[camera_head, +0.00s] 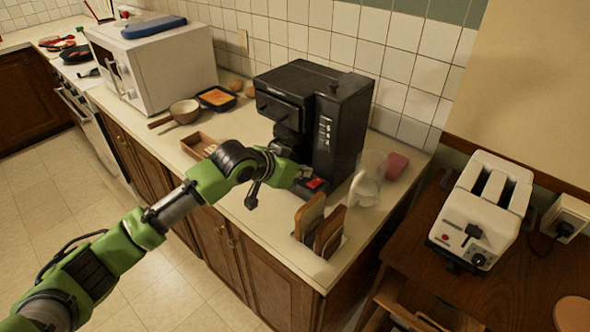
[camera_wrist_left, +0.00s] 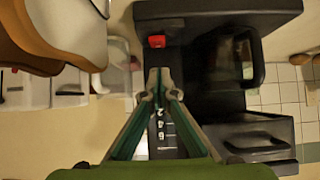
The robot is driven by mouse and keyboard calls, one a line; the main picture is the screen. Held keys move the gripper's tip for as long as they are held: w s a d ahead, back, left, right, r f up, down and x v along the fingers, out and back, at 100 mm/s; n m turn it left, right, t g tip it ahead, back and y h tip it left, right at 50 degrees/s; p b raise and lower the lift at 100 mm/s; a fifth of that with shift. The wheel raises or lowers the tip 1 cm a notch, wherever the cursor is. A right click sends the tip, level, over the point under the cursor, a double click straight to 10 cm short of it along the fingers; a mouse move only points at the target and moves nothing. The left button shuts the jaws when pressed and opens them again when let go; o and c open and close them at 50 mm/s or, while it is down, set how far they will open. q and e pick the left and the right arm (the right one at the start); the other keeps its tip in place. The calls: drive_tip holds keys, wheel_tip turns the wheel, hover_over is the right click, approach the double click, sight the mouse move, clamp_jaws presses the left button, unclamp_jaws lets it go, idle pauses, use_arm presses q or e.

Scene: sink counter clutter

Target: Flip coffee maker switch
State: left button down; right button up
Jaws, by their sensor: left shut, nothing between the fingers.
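The black coffee maker (camera_head: 341,125) stands upright on the counter against the tiled wall. Its red switch (camera_head: 316,183) is low on the front of the base. In the left wrist view the red switch (camera_wrist_left: 157,41) lies just beyond the fingertips, with a small visible gap in the picture. My left gripper (camera_head: 303,173) is right in front of the coffee maker base, close to the switch. In the left wrist view its fingers (camera_wrist_left: 158,82) meet at the tips, shut and empty. Whether the switch is up or down cannot be told. My right gripper is not in view.
Wooden boards in a holder (camera_head: 308,218) stand close on the near side. A clear pitcher (camera_head: 368,180) is right of the coffee maker. A toaster (camera_head: 482,208) stands on a side table.

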use_arm(q)
drive_tip(key=shift+v, duration=2.15)
